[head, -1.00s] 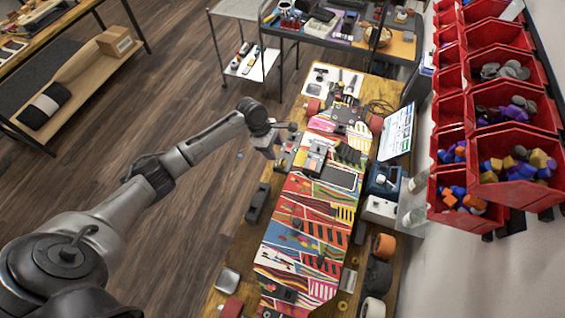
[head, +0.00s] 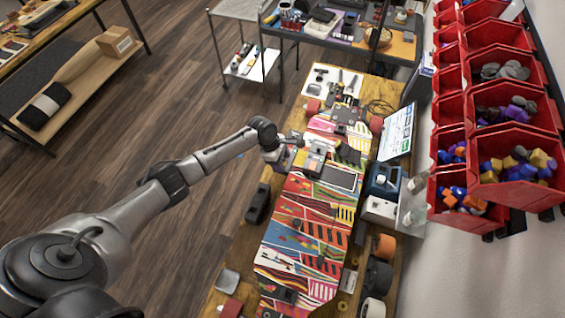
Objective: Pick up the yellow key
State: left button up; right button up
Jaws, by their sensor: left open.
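I cannot make out a yellow key for certain; the yellow patches I see look like part of the print on the colourful board (head: 300,235). That board lies lengthwise on the wooden workbench. My left gripper (head: 284,163) is open at the board's left edge, beside a grey and yellow block-like device (head: 314,158). The jaws are small here, and what lies directly under them is hidden. My right gripper does not show.
Red bins (head: 515,150) with coloured parts hang on the right wall. Open floor (head: 150,110) lies left.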

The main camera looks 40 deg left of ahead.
pick_arm(q)
jog(key=c, duration=1)
grip_shut()
notch_tip(320, 180, up, 4)
jog(key=shift+s+d+r, duration=0.1)
jog(key=shift+s+r, duration=0.05)
jog(key=shift+r, duration=0.1)
jog(key=s+d+r+p, duration=0.1)
jog(key=s+d+r, duration=0.5)
jog(key=s, duration=0.3)
jog(key=shift+s+r, duration=0.3)
jog(key=shift+s, duration=0.05)
